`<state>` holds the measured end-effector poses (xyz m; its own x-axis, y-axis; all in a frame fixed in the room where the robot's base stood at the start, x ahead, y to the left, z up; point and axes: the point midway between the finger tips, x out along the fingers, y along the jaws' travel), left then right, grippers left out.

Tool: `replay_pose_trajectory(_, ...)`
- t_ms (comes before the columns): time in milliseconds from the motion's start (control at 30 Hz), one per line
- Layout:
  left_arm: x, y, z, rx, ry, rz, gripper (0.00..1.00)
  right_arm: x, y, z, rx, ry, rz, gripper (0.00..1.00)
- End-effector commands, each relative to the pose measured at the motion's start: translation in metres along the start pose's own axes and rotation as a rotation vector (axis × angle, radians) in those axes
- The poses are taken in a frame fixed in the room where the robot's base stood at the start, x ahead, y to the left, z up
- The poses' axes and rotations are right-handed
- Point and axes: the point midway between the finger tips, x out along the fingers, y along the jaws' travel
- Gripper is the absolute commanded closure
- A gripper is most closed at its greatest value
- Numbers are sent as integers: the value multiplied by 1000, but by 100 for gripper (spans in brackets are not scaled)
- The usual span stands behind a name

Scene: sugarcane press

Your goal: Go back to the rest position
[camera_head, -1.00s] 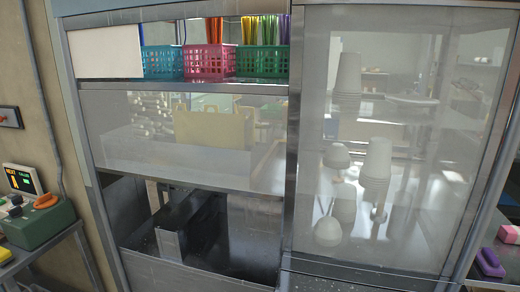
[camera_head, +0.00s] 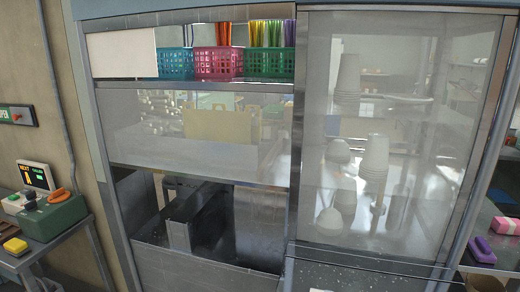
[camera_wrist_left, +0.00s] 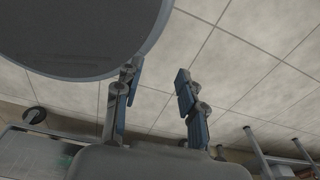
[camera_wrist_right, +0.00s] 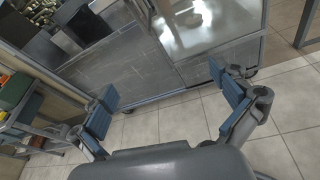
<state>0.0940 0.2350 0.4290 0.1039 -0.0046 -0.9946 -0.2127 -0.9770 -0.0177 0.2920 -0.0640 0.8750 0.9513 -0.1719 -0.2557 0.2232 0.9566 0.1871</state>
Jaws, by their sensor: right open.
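My left gripper (camera_wrist_left: 158,88) shows in the left wrist view with its two blue-padded fingers apart and nothing between them. A large dark rounded shape covers the upper left of that view, and pale floor tiles lie behind the fingers. My right gripper (camera_wrist_right: 168,98) shows in the right wrist view with its fingers spread wide and empty. It is over the tiled floor, in front of the lower panel of the metal press cabinet (camera_wrist_right: 125,72). Neither gripper shows in the head view.
The press cabinet (camera_head: 190,270) fills the head view, with coloured baskets (camera_head: 218,63) on its upper shelf and stacked cups (camera_head: 373,158) behind its right pane. A side table with a green device (camera_head: 52,215) stands left. A purple object (camera_head: 481,250) lies right.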

Motion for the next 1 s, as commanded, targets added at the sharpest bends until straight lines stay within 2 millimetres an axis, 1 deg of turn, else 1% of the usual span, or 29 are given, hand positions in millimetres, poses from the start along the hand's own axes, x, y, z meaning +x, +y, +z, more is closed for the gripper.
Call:
replay_pose_trajectory(33,0,0,2,0,-3,0,60,4,-3,-19,25,41,2,0)
replay_pose_trajectory(67,0,0,4,0,-5,1,60,6,-6,-31,45,69,0,0)
replay_pose_trajectory(167,0,1,9,0,-13,2,60,14,-18,-78,134,179,-17,0)
replay_pose_trajectory(200,0,2,10,0,-15,2,60,17,-25,-100,181,232,-31,0)
replay_pose_trajectory(267,0,2,11,0,-17,2,60,20,-40,-139,268,323,-70,0)
replay_pose_trajectory(300,0,2,11,0,-18,2,60,22,-53,-167,339,387,-108,0)
replay_pose_trajectory(367,0,2,11,0,-17,2,60,22,-75,-208,459,479,-184,0)
replay_pose_trajectory(400,0,2,11,0,-17,2,60,21,-91,-234,548,535,-248,0)
replay_pose_trajectory(467,0,2,11,0,-17,2,60,16,-117,-272,697,609,-362,0)
replay_pose_trajectory(500,0,2,11,0,-17,2,60,13,-136,-296,808,647,-452,0)
replay_pose_trajectory(567,0,2,10,0,-16,2,60,4,-164,-328,985,682,-603,0)
replay_pose_trajectory(600,0,2,10,0,-16,2,60,-2,-182,-346,1108,689,-709,0)
replay_pose_trajectory(667,0,2,10,0,-16,2,60,-11,-207,-369,1300,672,-874,0)
replay_pose_trajectory(700,0,2,10,0,-15,2,60,-18,-222,-382,1427,643,-983,0)
replay_pose_trajectory(800,0,2,9,0,-13,2,60,-31,-253,-404,1717,522,-1225,0)
replay_pose_trajectory(900,0,2,8,0,-12,2,60,-42,-274,-417,1942,374,-1404,0)
replay_pose_trajectory(1000,0,2,7,0,-11,2,60,-48,-287,-424,2085,252,-1511,0)
